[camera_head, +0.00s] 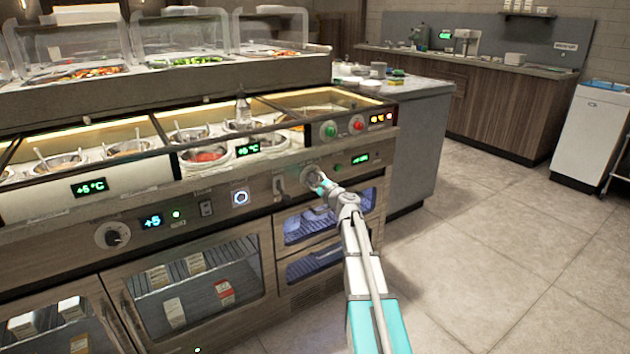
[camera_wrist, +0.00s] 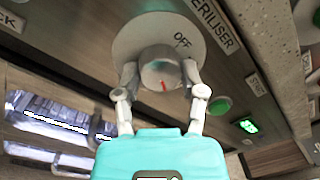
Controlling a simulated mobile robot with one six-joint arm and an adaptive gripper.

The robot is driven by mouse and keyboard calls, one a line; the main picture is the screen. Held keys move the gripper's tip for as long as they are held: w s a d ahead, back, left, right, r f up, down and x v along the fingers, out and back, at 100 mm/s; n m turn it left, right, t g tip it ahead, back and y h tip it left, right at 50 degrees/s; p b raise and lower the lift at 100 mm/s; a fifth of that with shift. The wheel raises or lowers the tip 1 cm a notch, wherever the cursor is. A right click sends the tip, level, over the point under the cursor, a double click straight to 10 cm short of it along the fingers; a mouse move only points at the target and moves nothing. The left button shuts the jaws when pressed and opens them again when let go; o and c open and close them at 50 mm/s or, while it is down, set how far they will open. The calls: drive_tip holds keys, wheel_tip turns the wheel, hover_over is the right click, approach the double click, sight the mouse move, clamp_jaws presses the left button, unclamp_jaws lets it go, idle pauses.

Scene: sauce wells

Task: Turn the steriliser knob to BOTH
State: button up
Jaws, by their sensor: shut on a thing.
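The steriliser knob (camera_wrist: 160,72) is a grey round knob with a red pointer mark on a pale round dial (camera_wrist: 150,30). The word OFF shows on the dial, and a STERILISER label (camera_wrist: 213,24) sits beside it. The red mark is on the knob's lower middle in the wrist view; no other dial word is readable. My gripper (camera_wrist: 158,82) has one finger on each side of the knob and is shut on it. In the head view, my gripper (camera_head: 322,184) reaches the panel and covers most of the dial.
A green button (camera_wrist: 219,105) and a lit green display (camera_wrist: 247,126) lie right of the knob. A latch handle (camera_head: 281,186) is to its left. Glass-fronted drawers (camera_head: 310,225) sit below, and the counter edge (camera_wrist: 285,75) overhangs nearby. The floor (camera_head: 500,240) at right is clear.

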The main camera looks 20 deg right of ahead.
drive_tip(key=m, duration=0.5)
drive_tip(key=shift+m, duration=0.4)
drive_tip(key=o, duration=1.1)
drive_tip(key=shift+o, duration=0.2)
drive_tip(key=shift+n, duration=0.4)
